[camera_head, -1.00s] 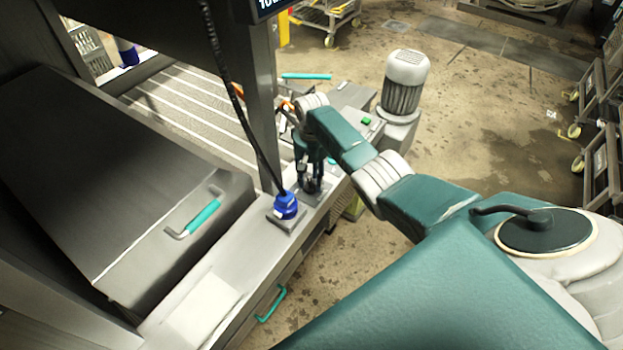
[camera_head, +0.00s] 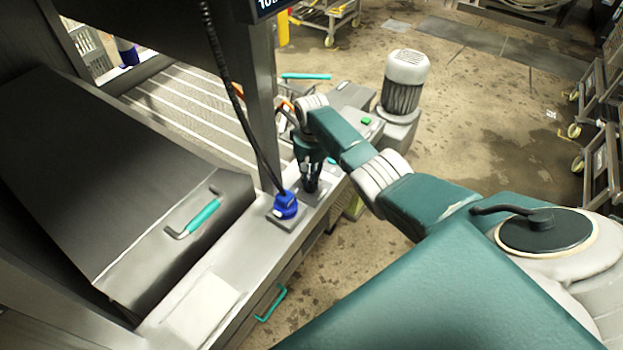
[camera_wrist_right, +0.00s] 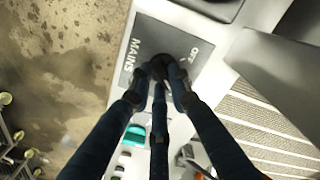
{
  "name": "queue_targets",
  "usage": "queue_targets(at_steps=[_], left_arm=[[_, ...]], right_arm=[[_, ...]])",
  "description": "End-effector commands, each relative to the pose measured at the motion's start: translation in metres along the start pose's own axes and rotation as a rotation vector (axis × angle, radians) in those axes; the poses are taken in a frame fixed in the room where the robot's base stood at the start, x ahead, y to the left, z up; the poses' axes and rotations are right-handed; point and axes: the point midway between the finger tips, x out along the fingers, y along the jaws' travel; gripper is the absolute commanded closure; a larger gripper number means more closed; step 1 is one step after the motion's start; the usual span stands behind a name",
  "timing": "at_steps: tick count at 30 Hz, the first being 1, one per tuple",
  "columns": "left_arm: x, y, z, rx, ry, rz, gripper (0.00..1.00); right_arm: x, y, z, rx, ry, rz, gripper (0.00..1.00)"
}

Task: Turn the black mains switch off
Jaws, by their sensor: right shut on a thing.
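The black mains switch (camera_wrist_right: 160,62) is a small dark knob on a grey plate (camera_wrist_right: 184,40) lettered MAINS and OFF in the right wrist view. My right gripper (camera_wrist_right: 164,78) points down at the plate with its fingers shut on the knob. The fingers hide most of the knob, so its exact turn angle is unclear. In the head view my right gripper (camera_head: 311,188) stands over the same plate (camera_head: 318,198) on the steel ledge and covers the switch. My left gripper is not in view.
A lid with a teal handle (camera_head: 204,214) is at left. A grey motor (camera_head: 404,80) stands beyond the arm.

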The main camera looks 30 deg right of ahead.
Motion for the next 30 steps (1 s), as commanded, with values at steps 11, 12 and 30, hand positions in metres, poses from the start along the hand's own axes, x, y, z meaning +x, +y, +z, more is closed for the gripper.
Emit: queue_targets(at_steps=[11,12,30], left_arm=[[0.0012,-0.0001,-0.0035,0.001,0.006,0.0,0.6],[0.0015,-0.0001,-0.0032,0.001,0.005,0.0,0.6],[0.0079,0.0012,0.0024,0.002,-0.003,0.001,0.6]], right_arm=[[-0.0005,-0.0003,-0.0019,-0.31,0.0,0.0,1.0],[-0.0004,-0.0003,-0.0021,-0.347,0.0,0.0,1.0],[0.0001,-0.0011,-0.0042,-0.917,-0.001,0.001,1.0]])
